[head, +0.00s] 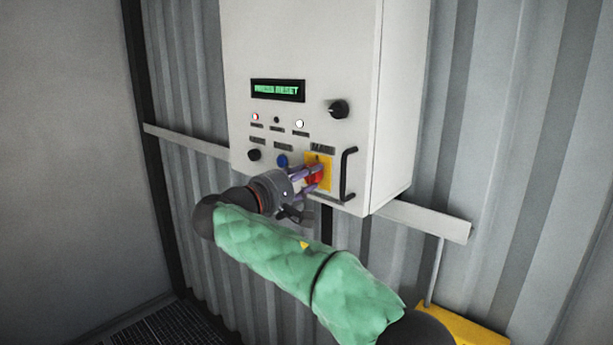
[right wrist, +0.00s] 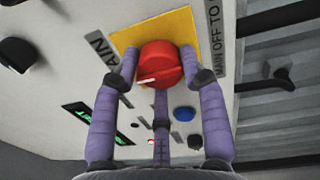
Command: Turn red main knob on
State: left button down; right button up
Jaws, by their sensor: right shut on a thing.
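The red main knob (right wrist: 158,66) sits on a yellow square plate (right wrist: 190,22) on the cabinet front. A white mark on the knob points left in the right wrist view. In the head view the red knob (head: 314,177) is partly hidden behind my fingers. My right gripper (head: 312,180) has its purple fingers around the knob and is shut on it; the fingers also show in the right wrist view (right wrist: 158,75), one at each side and one below. My left gripper is not in view.
The white cabinet (head: 300,40) hangs on a corrugated wall. Its display (head: 278,90) reads like "PRESS RESET". A black knob (head: 338,109), a blue button (head: 282,160) and another black knob (head: 254,155) are on its front. A black handle (head: 347,175) stands close right of the red knob.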

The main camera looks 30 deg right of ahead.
jog(key=o, duration=0.9)
jog(key=shift+r, duration=0.15)
jog(key=shift+o, duration=1.3)
jog(key=shift+w, duration=0.15)
jog(key=shift+a, duration=0.1)
jog(key=v, duration=1.2)
